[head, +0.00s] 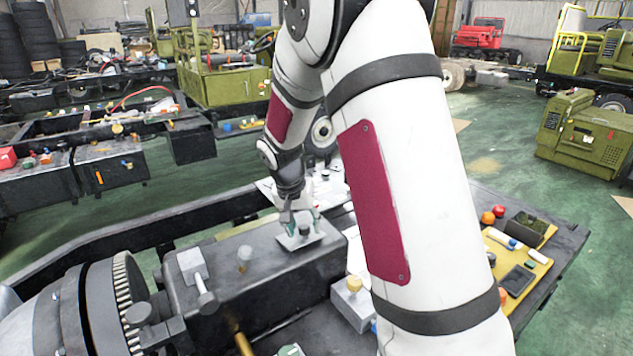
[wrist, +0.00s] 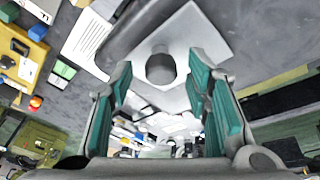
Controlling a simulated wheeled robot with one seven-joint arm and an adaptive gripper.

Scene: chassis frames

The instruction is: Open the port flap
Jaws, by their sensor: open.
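The port flap looks to be the pale square plate (head: 316,239) on top of the long dark grey box. It lies flat and looks shut. A short grey round knob (wrist: 160,68) stands on the plate, which also shows in the wrist view (wrist: 208,32). My gripper (head: 302,226) points down over the plate, with its teal-padded fingers apart. In the wrist view the knob lies in the gap between the two fingertips. I see no clear contact, and cannot tell how deep the knob sits between them. My gripper hides part of the plate in the head view.
The dark grey box (head: 245,280) also carries a lever fitting (head: 192,265) and a small knob (head: 245,255). A toothed flywheel (head: 125,295) is at left. A pale box with a yellow knob (head: 352,305) stands close at right. A yellow tray (head: 535,280) with loose parts lies farther right.

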